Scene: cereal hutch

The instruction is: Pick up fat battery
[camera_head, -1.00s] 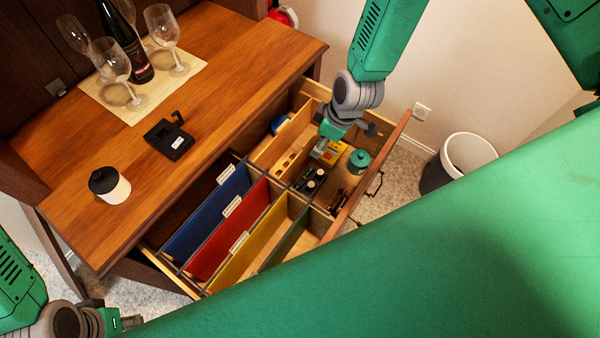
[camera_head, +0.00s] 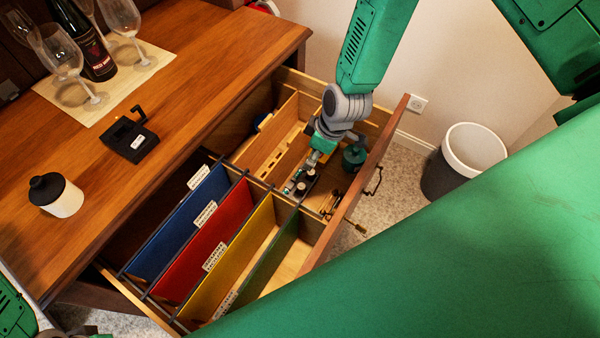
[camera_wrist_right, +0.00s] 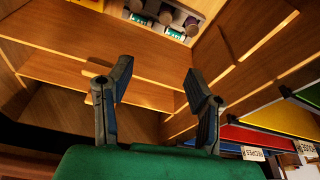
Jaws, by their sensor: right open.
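A dark tray (camera_head: 301,184) with small cylinders, battery-like, sits in a compartment of the open drawer. In the right wrist view, green and white cylinders (camera_wrist_right: 140,19) and dark round-ended ones lie in it at the top edge. I cannot tell which is the fat battery. My right gripper (camera_wrist_right: 155,85) is open and empty, pointing down into the drawer, with bare wooden compartments between and beyond its fingers. In the head view its fingers (camera_head: 308,168) are small, over or just beside the tray. Only a sliver of my left arm's end (camera_head: 92,333) shows at the bottom left.
Thin wooden dividers (camera_head: 272,145) and the drawer front (camera_head: 372,172) surround my right gripper. Colored file dividers (camera_head: 217,232) fill the near side. Glasses (camera_head: 62,58) and a bottle (camera_head: 88,45) stand on the hutch top.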

